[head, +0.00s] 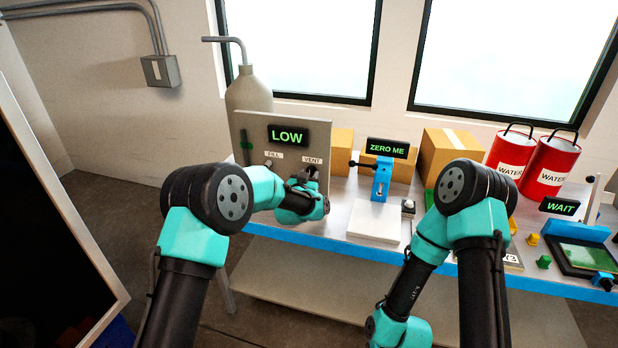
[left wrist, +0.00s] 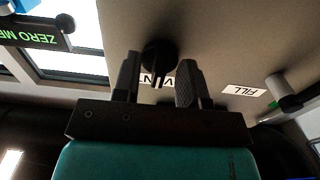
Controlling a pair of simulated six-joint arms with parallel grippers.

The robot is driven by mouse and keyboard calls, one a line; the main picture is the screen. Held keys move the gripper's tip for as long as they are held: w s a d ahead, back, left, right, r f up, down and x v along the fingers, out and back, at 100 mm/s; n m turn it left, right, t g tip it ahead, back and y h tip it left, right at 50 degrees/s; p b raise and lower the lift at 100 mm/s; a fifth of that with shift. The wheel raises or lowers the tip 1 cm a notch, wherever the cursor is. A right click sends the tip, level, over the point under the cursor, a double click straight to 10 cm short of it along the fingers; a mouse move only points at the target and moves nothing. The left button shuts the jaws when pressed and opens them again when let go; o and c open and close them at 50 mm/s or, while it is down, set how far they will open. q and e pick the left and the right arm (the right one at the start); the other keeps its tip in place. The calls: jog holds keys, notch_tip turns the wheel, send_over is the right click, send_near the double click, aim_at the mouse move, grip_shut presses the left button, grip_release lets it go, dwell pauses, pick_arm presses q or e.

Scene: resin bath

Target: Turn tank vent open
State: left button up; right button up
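The grey tank panel (head: 249,128) carries a LOW display (head: 286,135) and two controls labelled FILL and VENT. The dark vent knob (left wrist: 159,54) shows in the left wrist view, where the picture is upside down and the VENT label is partly hidden behind it and a finger. My left gripper (left wrist: 158,72) is open, with one finger on each side of the knob; I cannot tell if they touch it. In the head view my left gripper (head: 308,182) is at the VENT side of the panel, largely covering the knob. My right gripper is out of view.
The FILL knob (left wrist: 282,92) sits beside the vent knob. On the bench (head: 335,228) stand a blue device (head: 382,180) under a ZERO ME display, a white plate (head: 374,221), cardboard boxes (head: 446,150) and red WATER buckets (head: 551,165). My right arm hangs over the bench's front edge.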

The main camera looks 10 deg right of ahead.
pick_arm(q)
grip_shut()
dwell(0.3)
jog(key=shift+m, duration=0.4)
jog(key=m, duration=1.7)
jog(key=shift+a+r, duration=0.1)
dwell(0.4)
